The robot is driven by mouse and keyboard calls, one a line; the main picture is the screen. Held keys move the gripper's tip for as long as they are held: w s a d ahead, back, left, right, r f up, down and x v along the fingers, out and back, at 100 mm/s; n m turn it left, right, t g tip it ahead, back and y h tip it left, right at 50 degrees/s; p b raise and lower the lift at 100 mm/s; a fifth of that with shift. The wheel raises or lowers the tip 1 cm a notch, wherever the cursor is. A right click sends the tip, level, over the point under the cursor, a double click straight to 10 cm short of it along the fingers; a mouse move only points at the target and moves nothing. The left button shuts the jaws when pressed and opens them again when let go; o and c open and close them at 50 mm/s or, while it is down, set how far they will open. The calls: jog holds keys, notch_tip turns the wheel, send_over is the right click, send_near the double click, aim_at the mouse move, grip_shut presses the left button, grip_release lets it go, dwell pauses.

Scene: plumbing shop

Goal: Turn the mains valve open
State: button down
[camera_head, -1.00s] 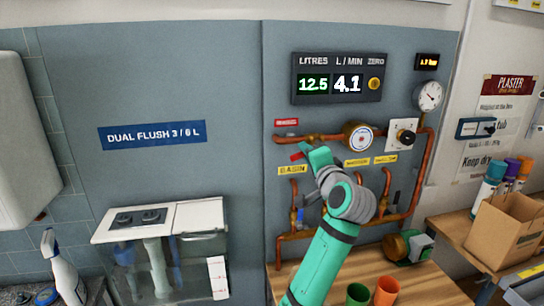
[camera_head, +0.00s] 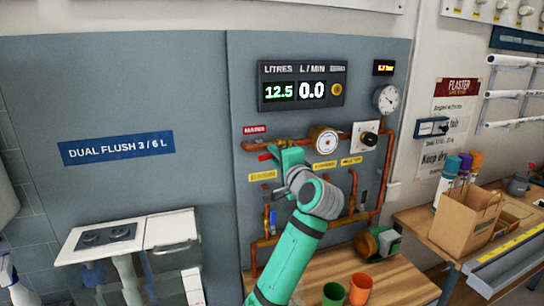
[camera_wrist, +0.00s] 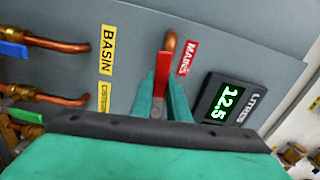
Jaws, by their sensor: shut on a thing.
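The mains valve's red lever (camera_head: 265,156) shows just left of my gripper (camera_head: 284,158), below the red MAINS label (camera_head: 256,129) on the grey panel. In the wrist view the red lever (camera_wrist: 161,66) stands between the two green fingers of my gripper (camera_wrist: 161,92), which are shut on it. The valve body is mostly hidden behind my gripper. The display (camera_head: 302,87) reads 12.5 litres and 0.0 L/min.
Copper pipes (camera_head: 364,180) with a round meter (camera_head: 325,141) and a pressure gauge (camera_head: 386,98) surround my gripper. In the wrist view a blue lever (camera_wrist: 12,50) and a green lever (camera_wrist: 25,115) lie left. Orange (camera_head: 360,288) and green cups stand on the bench below.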

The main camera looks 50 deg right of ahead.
jog(key=shift+s+d, duration=0.2)
jog(key=c, duration=1.8)
grip_release()
jog(key=shift+o, duration=0.6)
jog(key=shift+a, duration=0.1)
jog(key=v, duration=1)
jog(key=shift+s+a, duration=0.25)
